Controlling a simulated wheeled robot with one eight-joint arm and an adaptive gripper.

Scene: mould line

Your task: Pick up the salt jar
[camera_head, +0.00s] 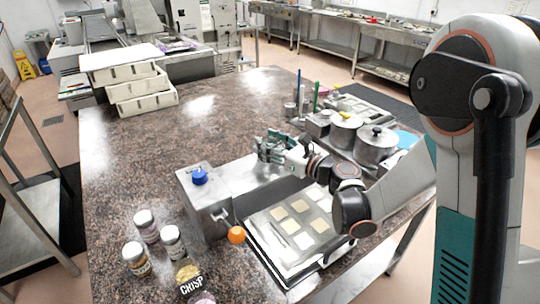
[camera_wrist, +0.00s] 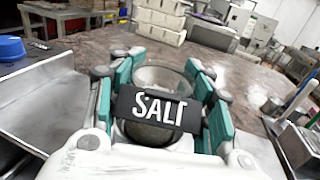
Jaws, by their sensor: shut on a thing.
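The salt jar (camera_wrist: 158,108) shows in the wrist view as a clear round jar with a black label reading SALT in white. My gripper (camera_wrist: 160,88) is shut on it, with teal-padded fingers on its left and right sides. The jar looks roughly upright, and its base is hidden. In the head view my gripper (camera_head: 272,148) is behind the grey metal box, over the middle of the counter. The jar is hard to make out there among the fingers, and I cannot tell whether it touches the surface below.
A metal box with a blue knob (camera_head: 199,177) stands left of my arm. Several jars (camera_head: 146,227) stand front left, metal pots (camera_head: 375,148) right. The back-left counter (camera_head: 150,140) is clear.

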